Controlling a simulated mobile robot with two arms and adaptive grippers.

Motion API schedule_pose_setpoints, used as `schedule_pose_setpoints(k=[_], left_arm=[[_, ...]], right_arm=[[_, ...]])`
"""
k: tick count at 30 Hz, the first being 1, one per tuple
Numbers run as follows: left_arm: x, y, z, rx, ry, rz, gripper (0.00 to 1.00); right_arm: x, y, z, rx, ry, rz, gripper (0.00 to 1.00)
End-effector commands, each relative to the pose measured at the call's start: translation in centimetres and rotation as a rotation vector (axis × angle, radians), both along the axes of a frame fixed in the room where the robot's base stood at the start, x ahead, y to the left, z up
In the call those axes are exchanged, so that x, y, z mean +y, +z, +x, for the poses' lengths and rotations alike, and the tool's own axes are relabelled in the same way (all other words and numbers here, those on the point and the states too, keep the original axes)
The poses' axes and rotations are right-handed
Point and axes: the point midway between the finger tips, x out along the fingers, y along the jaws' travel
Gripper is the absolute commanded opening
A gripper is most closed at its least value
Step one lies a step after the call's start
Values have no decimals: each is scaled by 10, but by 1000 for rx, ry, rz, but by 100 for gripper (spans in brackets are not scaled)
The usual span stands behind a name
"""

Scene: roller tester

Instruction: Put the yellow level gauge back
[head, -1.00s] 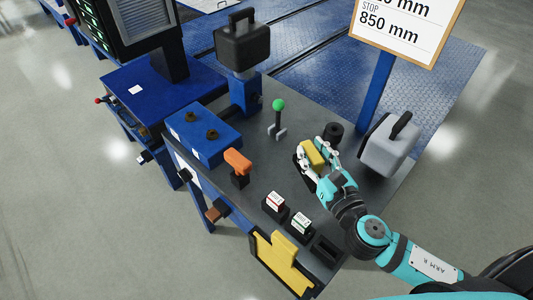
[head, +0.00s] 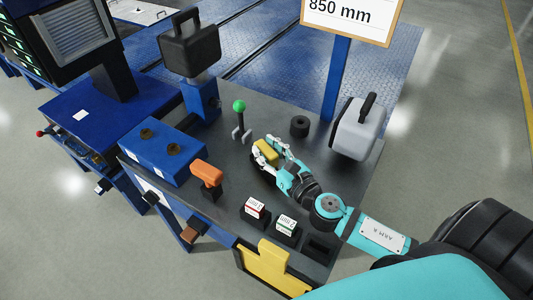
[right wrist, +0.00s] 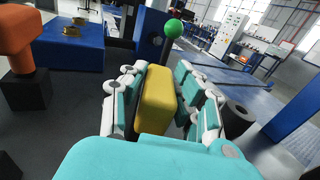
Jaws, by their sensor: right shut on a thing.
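The yellow level gauge (head: 266,151) is a small yellow block between the fingers of my right gripper (head: 272,152). The gripper is over the dark tabletop, between the green-knobbed lever and the black cylinder. In the right wrist view the gauge (right wrist: 155,100) sits upright between both finger pads, its lower end hidden by my gripper. I cannot tell how high it is above the table. Near the front edge are a red-labelled block (head: 255,207), a green-labelled block (head: 286,224) and an empty black holder (head: 319,247). My left gripper is not in view.
A green-knobbed lever (head: 239,107), orange handle (head: 207,173) and blue box (head: 165,150) stand left of my gripper. A black cylinder (head: 299,125) and grey case (head: 356,129) are behind it and to its right. A yellow piece (head: 272,262) is at the table's front.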

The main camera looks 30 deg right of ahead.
Motion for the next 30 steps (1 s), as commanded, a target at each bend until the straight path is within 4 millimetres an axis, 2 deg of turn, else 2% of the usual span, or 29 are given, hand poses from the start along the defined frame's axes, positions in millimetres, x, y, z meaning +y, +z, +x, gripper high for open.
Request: schedule_pose_setpoints(k=[4, 11, 12, 16, 26, 30], left_arm=[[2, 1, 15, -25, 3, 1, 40], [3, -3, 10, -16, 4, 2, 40], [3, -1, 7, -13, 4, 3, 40], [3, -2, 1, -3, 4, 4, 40], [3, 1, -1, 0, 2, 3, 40], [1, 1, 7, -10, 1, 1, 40]], right_arm=[[0, 1, 0, -5, 1, -1, 0], [0, -3, 0, -4, 0, -1, 0], [0, -3, 0, -2, 1, -1, 34], [0, -3, 0, -2, 0, -1, 51], [0, 1, 0, -2, 1, -1, 52], [-4, 0, 4, -2, 3, -2, 52]])
